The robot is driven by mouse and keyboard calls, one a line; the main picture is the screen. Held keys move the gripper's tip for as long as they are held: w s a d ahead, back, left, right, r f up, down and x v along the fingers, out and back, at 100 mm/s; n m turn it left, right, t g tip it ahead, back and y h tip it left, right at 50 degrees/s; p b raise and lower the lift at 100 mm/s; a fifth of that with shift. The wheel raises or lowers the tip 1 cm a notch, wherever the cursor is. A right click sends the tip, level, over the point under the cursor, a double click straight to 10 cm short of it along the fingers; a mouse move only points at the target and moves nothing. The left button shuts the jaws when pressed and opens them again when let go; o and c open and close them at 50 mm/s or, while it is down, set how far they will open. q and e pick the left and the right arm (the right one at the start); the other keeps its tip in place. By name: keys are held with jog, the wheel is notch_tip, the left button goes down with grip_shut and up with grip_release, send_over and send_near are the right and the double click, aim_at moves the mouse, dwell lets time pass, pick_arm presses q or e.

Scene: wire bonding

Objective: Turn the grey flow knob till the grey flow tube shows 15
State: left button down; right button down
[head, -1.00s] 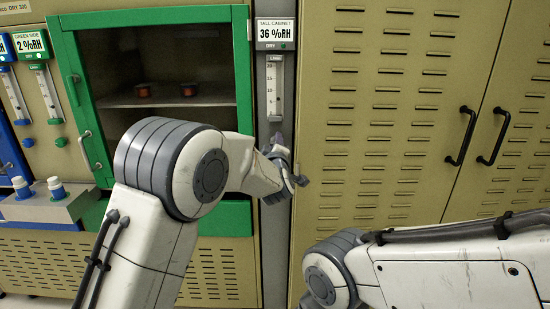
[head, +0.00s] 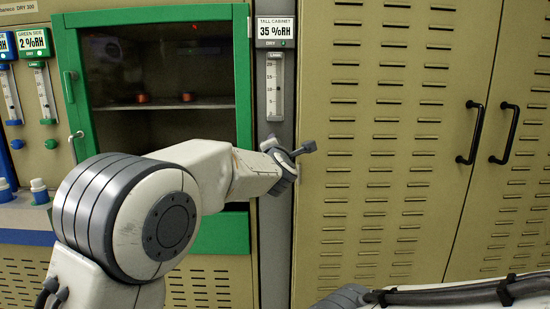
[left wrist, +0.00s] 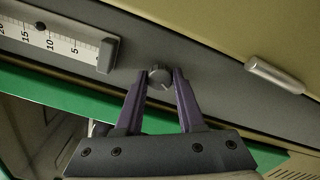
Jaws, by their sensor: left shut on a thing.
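The grey flow knob (left wrist: 159,77) is a small round knob on the grey panel strip, between the purple fingertips of my left gripper (left wrist: 160,75), which is shut on it. The grey flow tube (head: 275,87) is a clear scaled tube under the tall cabinet's display. It also shows in the left wrist view (left wrist: 62,42), where a dark float sits between the 10 and 15 marks. In the head view my left gripper (head: 284,163) is below the tube, and its wrist hides the knob. My right gripper is out of view.
The tall cabinet display (head: 276,32) reads 35 %RH. The green-framed door (head: 242,100) is left of the tube, and the tan cabinet (head: 385,140) with black handles is to the right. A silver rod (left wrist: 274,75) sticks out beyond the knob.

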pick_arm(q)
jog(key=shift+f+n+b, duration=0.15)
jog(key=shift+n+b, duration=2.15)
jog(key=shift+n, duration=0.9)
jog(key=c, duration=0.5)
grip_release()
jog(key=shift+a, duration=0.1)
jog(key=shift+s, duration=0.1)
